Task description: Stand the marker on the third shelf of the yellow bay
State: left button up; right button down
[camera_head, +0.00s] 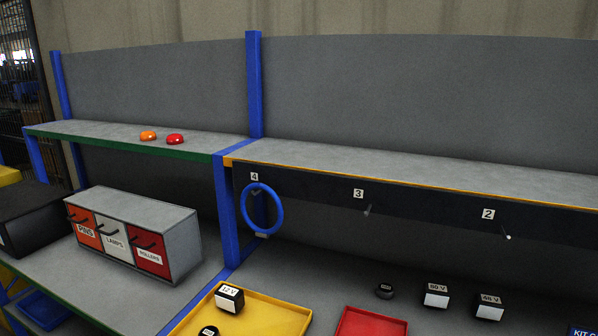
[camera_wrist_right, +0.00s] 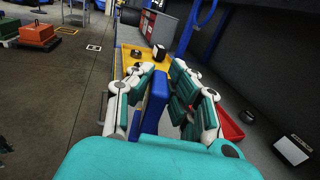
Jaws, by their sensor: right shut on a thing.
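In the right wrist view my right gripper (camera_wrist_right: 163,76) is shut on a blue slab-like thing (camera_wrist_right: 155,102), seen between the teal and white fingers. I cannot tell for certain whether this is the marker; its lower part is hidden by the gripper. In the head view the bay at the right has a shelf with a yellow front edge (camera_head: 400,182), and its grey top is bare where it shows. Neither gripper shows in the head view. My left gripper is in neither view.
A blue ring (camera_head: 279,219) hangs at label 4 under the yellow-edged shelf; pegs 3 and 2 look empty. Below lie a yellow tray (camera_head: 288,322), a red tray (camera_head: 372,322) and labelled weights (camera_head: 437,296). Orange and red domes (camera_head: 174,139) sit on the green-edged shelf. A drawer unit (camera_head: 180,225) stands left.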

jog(key=w+r+m+t+h, duration=0.2)
jog(key=w+m+t+h, duration=0.2)
jog(key=m+t+h, duration=0.55)
pick_arm(q)
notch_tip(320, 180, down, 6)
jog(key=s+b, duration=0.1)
jog(key=b, duration=0.5)
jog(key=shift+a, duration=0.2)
pick_arm(e)
jog(key=f+g+h, duration=0.1)
jog(key=f, duration=0.1)
jog(key=f+g+h, duration=0.1)
jog(key=f+h, duration=0.1)
jog(key=f+g+h, duration=0.1)
jog(key=shift+s+d+f+m+h, duration=0.1)
jog(key=shift+d+f+m+h, duration=0.15)
jog(key=shift+d+f+m, duration=0.15)
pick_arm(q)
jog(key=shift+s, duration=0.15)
pick_arm(e)
jog(key=shift+s, duration=0.1)
